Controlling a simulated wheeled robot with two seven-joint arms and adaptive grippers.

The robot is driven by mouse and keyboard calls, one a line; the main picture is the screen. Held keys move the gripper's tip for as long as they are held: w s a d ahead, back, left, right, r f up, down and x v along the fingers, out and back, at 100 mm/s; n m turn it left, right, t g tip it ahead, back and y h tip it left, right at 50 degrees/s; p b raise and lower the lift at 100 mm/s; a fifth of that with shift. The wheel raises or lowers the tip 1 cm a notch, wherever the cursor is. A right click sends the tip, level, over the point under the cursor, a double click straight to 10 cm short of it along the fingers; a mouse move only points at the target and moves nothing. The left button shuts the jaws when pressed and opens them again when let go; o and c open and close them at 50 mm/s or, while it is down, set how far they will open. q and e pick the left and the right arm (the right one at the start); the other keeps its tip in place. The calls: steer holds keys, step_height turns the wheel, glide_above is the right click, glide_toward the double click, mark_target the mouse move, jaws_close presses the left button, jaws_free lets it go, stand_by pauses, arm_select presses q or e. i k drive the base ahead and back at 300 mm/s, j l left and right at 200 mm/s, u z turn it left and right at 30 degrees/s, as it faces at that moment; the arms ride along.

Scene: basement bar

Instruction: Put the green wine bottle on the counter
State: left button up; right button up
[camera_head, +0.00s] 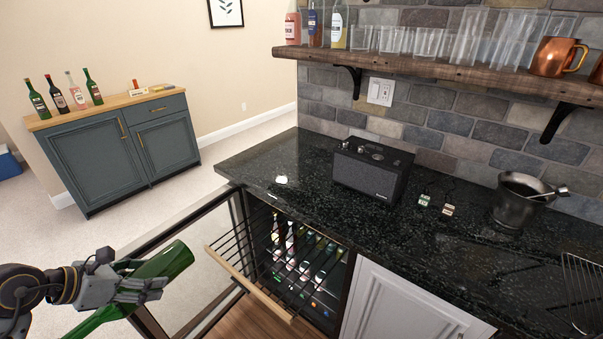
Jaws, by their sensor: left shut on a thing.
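My left gripper (136,290) comes in at the lower left and is shut on a green wine bottle (168,262). The bottle is tilted; one end points up and right, and the other runs down to the left behind my fingers. The black speckled counter (270,162) spans the middle and right, apart from the bottle. My right gripper is not in view.
The wine fridge below the counter stands open, its wood-fronted rack (250,284) pulled out with bottles behind. A black speaker (372,170) and a dark bucket (520,202) stand on the counter. The counter's left end is mostly clear. A blue cabinet (110,150) stands behind.

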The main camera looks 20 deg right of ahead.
mark_target(258, 167)
steer(key=i+j+z, duration=0.95)
steer(key=j+z, duration=0.15)
steer(key=j, duration=0.2)
